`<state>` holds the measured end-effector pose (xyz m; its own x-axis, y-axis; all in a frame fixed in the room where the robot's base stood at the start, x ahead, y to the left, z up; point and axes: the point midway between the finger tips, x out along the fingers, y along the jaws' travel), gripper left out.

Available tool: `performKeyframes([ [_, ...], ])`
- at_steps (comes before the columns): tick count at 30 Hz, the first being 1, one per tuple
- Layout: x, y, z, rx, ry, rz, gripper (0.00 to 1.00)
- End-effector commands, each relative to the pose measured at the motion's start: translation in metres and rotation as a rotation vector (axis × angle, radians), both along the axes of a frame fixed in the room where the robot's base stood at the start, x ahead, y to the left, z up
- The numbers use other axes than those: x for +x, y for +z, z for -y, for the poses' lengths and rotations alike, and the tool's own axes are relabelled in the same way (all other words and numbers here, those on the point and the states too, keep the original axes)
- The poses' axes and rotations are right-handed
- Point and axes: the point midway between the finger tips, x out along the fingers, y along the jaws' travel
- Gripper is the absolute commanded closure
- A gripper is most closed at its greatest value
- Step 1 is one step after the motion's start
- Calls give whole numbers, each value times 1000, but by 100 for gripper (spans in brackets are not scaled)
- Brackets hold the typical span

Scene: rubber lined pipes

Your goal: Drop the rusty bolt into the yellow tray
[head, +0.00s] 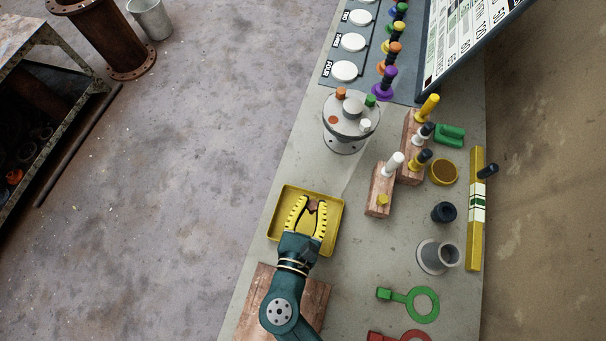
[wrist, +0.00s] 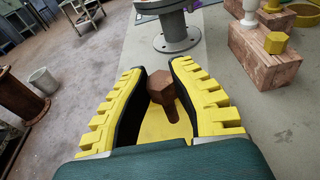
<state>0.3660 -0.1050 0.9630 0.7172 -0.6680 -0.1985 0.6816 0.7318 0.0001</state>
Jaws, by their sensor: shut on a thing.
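The rusty bolt (wrist: 162,88) is brown with a hex head and shows between the yellow toothed fingers of my gripper (wrist: 158,80) in the wrist view. In the head view my gripper (head: 311,208) is over the yellow tray (head: 278,221), and the bolt (head: 313,205) shows small and brown between the fingertips. The fingers are shut on the bolt. The tray also shows below the bolt in the wrist view (wrist: 155,131). The bolt's height above the tray floor is hard to tell.
A grey flanged cylinder (head: 346,139) with coloured knobs stands behind the tray. Wooden blocks (head: 377,199) with coloured bolts stand to its right. A grey funnel-like part (head: 434,256), green ring tool (head: 424,304) and yellow level (head: 476,240) lie farther right. A wooden board (head: 316,297) lies in front.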

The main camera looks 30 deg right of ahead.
Motion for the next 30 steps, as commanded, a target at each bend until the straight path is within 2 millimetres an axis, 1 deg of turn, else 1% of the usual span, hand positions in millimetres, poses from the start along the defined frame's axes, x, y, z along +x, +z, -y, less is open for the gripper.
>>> performKeyframes([
  [1, 0, -3, 0, 0, 0, 1, 100],
  [7, 0, -1, 0, -1, 1, 1, 100],
  [8, 0, -1, 0, -1, 1, 1, 77],
  [9, 0, -1, 0, -1, 1, 1, 69],
  [11, 0, -1, 0, 0, 1, 0, 57],
  [12, 0, -1, 0, 0, 1, 0, 54],
  [19, 0, -2, 0, 1, 1, -1, 54],
  [22, -3, -1, -4, 0, 3, -1, 54],
  [26, -17, 3, -18, 0, 8, -2, 54],
  [30, -35, 8, -35, -1, 9, -1, 54],
])
